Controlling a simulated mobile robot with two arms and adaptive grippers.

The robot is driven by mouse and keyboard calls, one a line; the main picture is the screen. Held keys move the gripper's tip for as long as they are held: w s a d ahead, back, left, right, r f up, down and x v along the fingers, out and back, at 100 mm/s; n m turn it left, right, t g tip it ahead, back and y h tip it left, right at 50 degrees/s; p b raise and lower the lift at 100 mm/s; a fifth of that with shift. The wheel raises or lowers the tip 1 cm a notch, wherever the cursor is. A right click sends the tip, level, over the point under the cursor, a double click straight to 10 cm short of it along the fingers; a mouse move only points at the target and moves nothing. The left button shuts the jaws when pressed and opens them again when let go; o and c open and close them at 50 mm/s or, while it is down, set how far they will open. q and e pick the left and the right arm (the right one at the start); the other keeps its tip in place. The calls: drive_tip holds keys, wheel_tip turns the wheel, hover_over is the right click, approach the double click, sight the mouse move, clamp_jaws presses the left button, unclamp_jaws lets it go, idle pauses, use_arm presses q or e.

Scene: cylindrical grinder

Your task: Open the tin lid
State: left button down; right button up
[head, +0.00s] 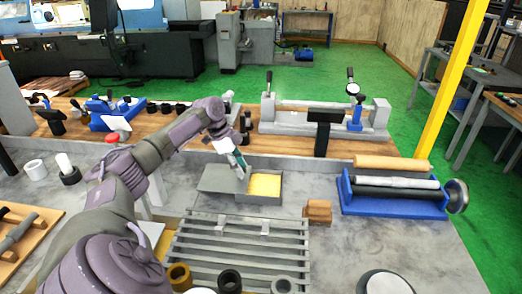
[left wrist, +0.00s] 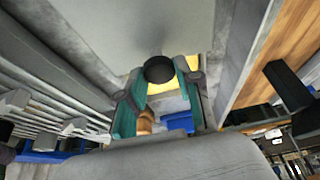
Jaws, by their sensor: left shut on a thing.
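The tin (head: 262,200) is a grey box on the workbench, with a yellow inside showing on its right part. Its flat grey lid (head: 216,179) lies to the left of the yellow part; I cannot tell whether it rests on the tin's rim or is held above it. My left gripper (head: 241,165) is at the lid's right part, over the tin. In the left wrist view, the lid (left wrist: 125,28) fills the top, and its round black knob (left wrist: 159,69) sits between the teal fingers, which are shut on it. My right gripper is not in view.
A slatted grey rack (head: 240,240) lies in front of the tin. Small wooden blocks (head: 318,211) and a blue roller stand (head: 393,204) are to the right. A raised wooden shelf (head: 300,150) with a grey fixture runs behind.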

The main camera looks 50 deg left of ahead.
use_arm(q)
drive_tip(key=shift+s+a, duration=0.5)
drive_tip(key=shift+a, duration=0.1)
drive_tip(key=c, duration=0.8)
unclamp_jaws()
drive_tip(key=shift+o, duration=0.2)
drive_tip(key=v, duration=1.2)
